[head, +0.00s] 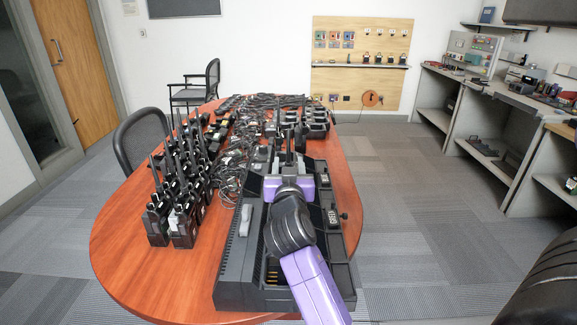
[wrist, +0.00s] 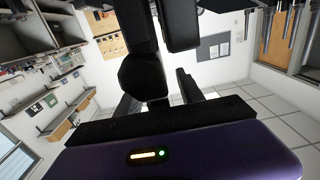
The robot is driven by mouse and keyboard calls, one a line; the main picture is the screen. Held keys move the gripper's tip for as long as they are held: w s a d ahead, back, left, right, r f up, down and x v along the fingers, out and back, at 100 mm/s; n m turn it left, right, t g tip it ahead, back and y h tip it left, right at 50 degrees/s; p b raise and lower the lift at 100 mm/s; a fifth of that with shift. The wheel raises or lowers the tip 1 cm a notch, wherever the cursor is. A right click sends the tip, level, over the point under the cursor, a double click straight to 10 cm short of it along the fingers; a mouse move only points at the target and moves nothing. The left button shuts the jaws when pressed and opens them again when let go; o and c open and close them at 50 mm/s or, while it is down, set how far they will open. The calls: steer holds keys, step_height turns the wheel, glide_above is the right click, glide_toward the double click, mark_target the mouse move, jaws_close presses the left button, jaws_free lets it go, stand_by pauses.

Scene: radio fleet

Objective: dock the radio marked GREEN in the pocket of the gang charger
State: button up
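The gang charger (head: 234,262) is a long black unit on the front of the wooden table, with my arm across its middle. A white GREEN marking (head: 333,215) reads sideways on a dark block at the charger's right side. I cannot tell if that block is the radio itself. My gripper (head: 288,168) is over the charger and points away from the head camera. A dark upright shape stands at its tip, and I cannot tell if it is held. In the wrist view, black shapes (wrist: 143,75) stand before the purple hand. Part of the charger is hidden under my arm.
Several black radios with antennas (head: 180,200) stand on the left of the table (head: 130,255). Tangled cables (head: 235,150) and more black units (head: 315,122) lie behind the charger. Chairs stand at the left (head: 140,140) and front right (head: 545,285). Open floor lies right of the table.

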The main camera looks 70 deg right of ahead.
steer(key=shift+f, duration=0.1)
steer(key=shift+s+a, duration=0.15)
steer(key=shift+a, duration=0.3)
steer(key=v, duration=0.7)
steer(key=shift+b, duration=0.3)
